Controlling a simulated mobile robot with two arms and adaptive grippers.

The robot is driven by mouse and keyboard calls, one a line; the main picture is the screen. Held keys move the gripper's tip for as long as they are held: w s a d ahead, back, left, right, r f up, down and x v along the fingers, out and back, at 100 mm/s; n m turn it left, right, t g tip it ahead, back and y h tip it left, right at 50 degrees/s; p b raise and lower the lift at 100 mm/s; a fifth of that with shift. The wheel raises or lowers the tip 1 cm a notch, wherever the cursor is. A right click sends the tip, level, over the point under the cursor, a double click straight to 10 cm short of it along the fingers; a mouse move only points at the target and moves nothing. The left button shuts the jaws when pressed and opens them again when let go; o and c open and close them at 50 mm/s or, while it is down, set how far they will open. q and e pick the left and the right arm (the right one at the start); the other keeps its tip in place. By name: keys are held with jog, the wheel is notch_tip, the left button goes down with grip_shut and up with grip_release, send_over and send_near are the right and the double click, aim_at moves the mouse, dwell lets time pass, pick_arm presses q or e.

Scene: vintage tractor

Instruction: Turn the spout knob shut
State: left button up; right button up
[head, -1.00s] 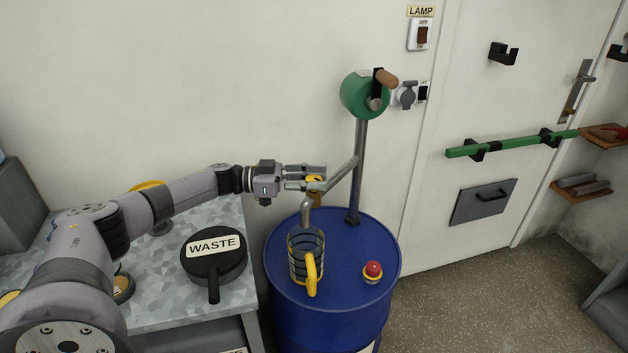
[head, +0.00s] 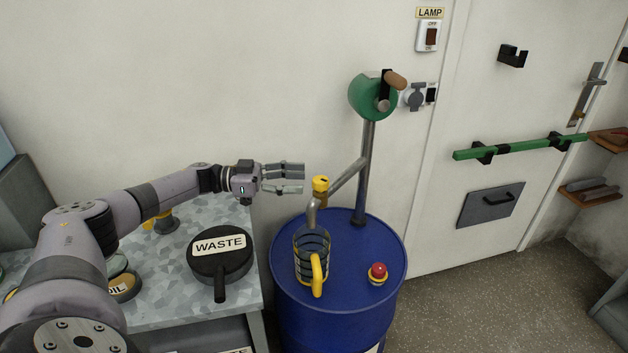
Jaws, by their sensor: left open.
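The yellow spout knob (head: 320,184) sits on top of the angled metal spout (head: 345,178) that branches from the pump's upright pipe. A dark mark shows on the knob's top. My left gripper (head: 303,179) is open and empty, its fingers pointing right at the knob from the left with a small gap between. A clear jug (head: 311,252) with a yellow handle stands on the blue drum (head: 345,300) under the spout's mouth. Whether liquid flows from the spout cannot be made out. My right gripper does not show.
The green pump head (head: 369,98) with its crank stands above the drum. A red button (head: 378,270) sits on the drum top. A black lidded WASTE pan (head: 219,262) lies on the workbench (head: 185,310) at left. A wall and door lie behind.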

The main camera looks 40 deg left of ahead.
pick_arm(q)
jog(key=v, duration=0.5)
jog(key=shift+s+a, duration=0.1)
jog(key=shift+a, duration=0.05)
